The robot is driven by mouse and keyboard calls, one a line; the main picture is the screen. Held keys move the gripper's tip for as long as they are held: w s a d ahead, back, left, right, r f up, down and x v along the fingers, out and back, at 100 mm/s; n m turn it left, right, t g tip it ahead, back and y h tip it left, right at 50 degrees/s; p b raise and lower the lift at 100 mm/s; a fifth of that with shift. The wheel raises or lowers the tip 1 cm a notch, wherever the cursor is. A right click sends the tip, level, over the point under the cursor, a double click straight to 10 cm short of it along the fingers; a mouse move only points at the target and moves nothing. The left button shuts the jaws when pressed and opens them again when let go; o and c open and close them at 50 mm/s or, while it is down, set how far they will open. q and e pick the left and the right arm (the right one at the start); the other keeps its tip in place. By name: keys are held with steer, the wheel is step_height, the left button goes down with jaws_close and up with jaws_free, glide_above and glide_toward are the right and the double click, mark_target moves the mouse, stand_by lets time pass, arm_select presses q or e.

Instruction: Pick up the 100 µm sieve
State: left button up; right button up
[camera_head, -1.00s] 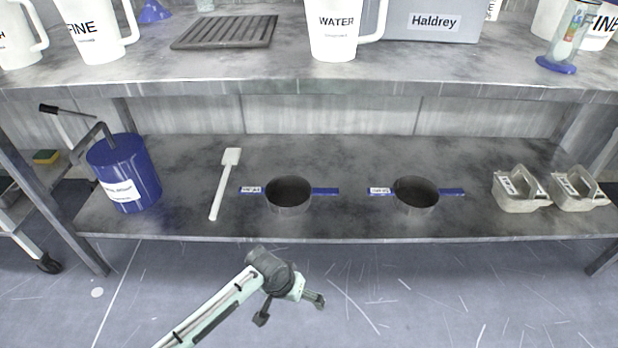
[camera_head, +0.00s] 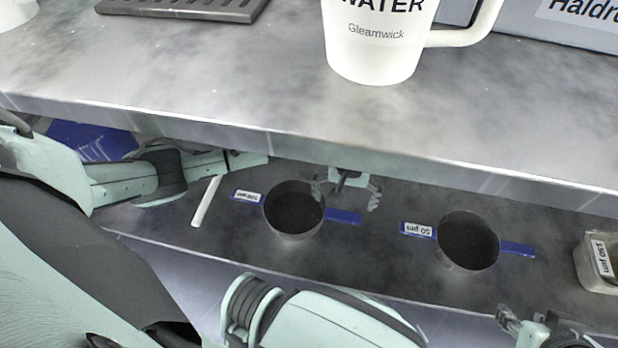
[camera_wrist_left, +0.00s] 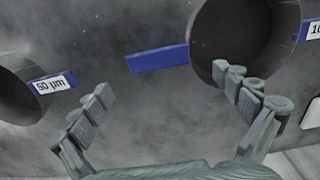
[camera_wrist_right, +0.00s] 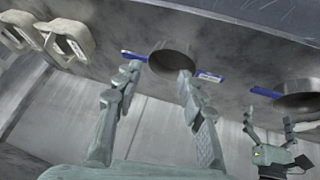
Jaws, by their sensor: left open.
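The 100 µm sieve (camera_head: 293,232) is a dark round pan on the lower shelf, with a labelled blue tab on its left and a plain blue tab (camera_head: 345,217) on its right. My left gripper (camera_head: 346,196) is open and empty, close above that plain tab. In the left wrist view, the plain tab (camera_wrist_left: 157,59) lies ahead between the spread fingers (camera_wrist_left: 165,82), and the right finger overlaps the pan (camera_wrist_left: 245,35). My right gripper (camera_head: 528,322) is at the lower right, in front of the shelf. It looks open and empty in the right wrist view (camera_wrist_right: 160,75).
The 50 µm sieve (camera_head: 468,258) stands to the right on the lower shelf (camera_head: 390,260). A white scraper (camera_head: 207,201) lies to the left, and a 150 µm container (camera_head: 597,258) at the far right. The upper shelf (camera_head: 250,80), with a water jug (camera_head: 372,45), overhangs my left gripper.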

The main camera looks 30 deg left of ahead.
mark_target(341, 214)
arm_select(q)
step_height(341, 214, down, 2)
steer(key=shift+w+a+b, duration=0.1)
steer(key=shift+w+b, duration=0.05)
steer(key=shift+b, duration=0.15)
steer(key=f, duration=0.1)
steer(key=f+b, duration=0.1)
steer(key=f, duration=0.3)
steer(key=shift+s+f, duration=0.2)
steer(key=shift+s, duration=0.05)
steer(key=shift+f, duration=0.1)
arm_select(e)
steer(key=w+a+r+t+y, duration=0.3)
steer(key=w+a+r+t, duration=0.2)
steer(key=w+a+r, duration=0.1)
steer(key=shift+w+a+r+n, duration=0.4)
steer(key=shift+w+a, duration=0.35)
steer(key=shift+a, duration=0.05)
arm_select(q)
steer(key=shift+c, duration=0.5)
steer(key=c, duration=1.2)
steer(key=shift+c, duration=0.2)
